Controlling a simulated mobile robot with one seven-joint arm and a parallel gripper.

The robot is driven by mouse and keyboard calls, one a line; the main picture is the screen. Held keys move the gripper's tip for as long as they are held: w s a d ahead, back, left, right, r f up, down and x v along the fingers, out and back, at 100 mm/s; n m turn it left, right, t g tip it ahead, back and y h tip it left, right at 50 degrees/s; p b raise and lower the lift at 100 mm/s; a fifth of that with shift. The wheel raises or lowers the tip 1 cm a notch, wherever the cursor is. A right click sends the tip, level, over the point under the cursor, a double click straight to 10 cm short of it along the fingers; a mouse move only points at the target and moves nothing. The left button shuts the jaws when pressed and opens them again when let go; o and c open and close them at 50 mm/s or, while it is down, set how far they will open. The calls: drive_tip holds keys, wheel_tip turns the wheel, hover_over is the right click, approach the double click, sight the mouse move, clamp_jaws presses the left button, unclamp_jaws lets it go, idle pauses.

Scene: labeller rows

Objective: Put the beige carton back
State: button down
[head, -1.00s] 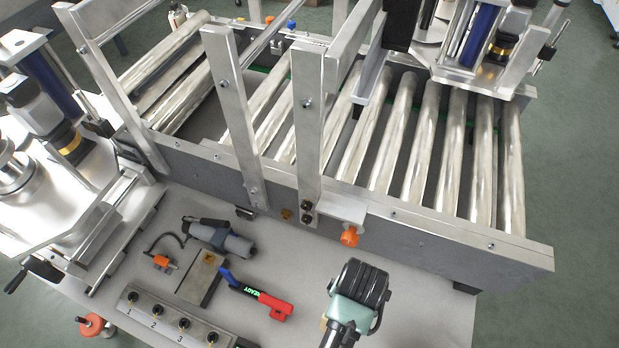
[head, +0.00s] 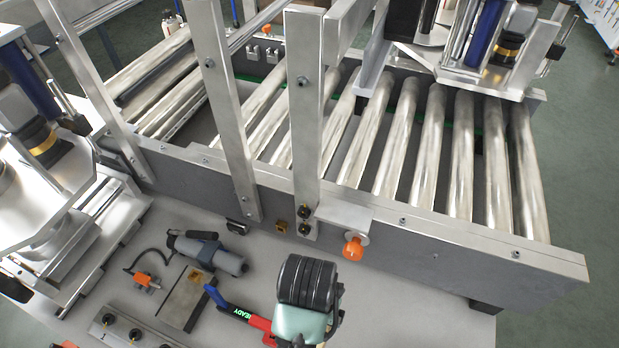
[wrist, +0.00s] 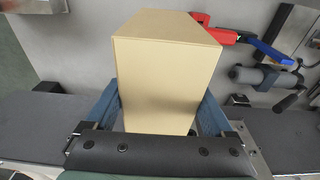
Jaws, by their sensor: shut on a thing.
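The beige carton (wrist: 168,75) fills the middle of the wrist view, between the two blue fingers of my gripper (wrist: 155,115). My gripper is shut on it, with a finger against each side. In the head view my wrist (head: 306,290) is at the lower middle, in front of the conveyor, and the carton is hidden there. The roller conveyor (head: 470,240) runs across the head view with bare rollers.
An orange knob (head: 354,248) sticks out from the conveyor's front. Metal uprights (head: 304,120) rise from the rail.

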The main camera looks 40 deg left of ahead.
wheel_tip(320, 180, down, 13)
drive_tip(key=b, duration=0.2)
drive_tip(key=shift+f, duration=0.2)
drive_tip(key=shift+w+f, duration=0.1)
unclamp_jaws()
drive_tip(key=shift+f, duration=0.1)
drive_tip(key=r, duration=0.4)
drive_tip(key=s+r+p, duration=0.1)
drive_tip(key=r, duration=0.3)
drive_tip(key=r+p, duration=0.1)
drive_tip(key=r, duration=0.3)
drive_tip(key=shift+s+d+r, duration=0.15)
drive_tip(key=shift+s+d, duration=0.05)
drive_tip(key=shift+s, duration=0.1)
